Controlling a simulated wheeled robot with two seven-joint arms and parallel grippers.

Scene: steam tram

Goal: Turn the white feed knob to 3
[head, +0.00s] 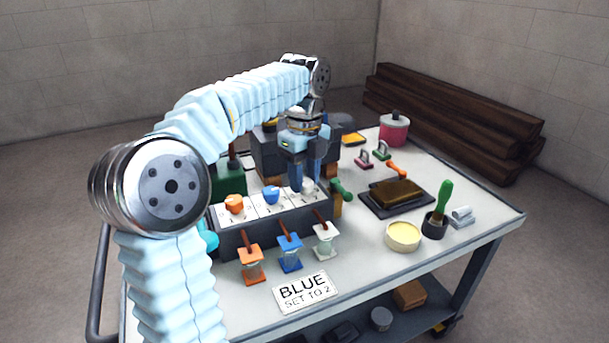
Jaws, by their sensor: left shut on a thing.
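The white feed knob (307,186) is the rightmost of three knobs on a dark panel box with white dial plates (235,239). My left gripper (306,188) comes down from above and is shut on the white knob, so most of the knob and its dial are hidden. The knob's pointer and the figure it points to cannot be read. The orange knob (234,204) and the blue knob (271,195) stand to its left on the same box. My right gripper is not in view.
Orange (251,272), blue (290,260) and white (325,245) tagged levers stick out in front of the box. A card (306,292) reads "BLUE SET TO 2". A green-handled brush (441,205), yellow tin (402,236) and dark tray (371,206) stand to the right.

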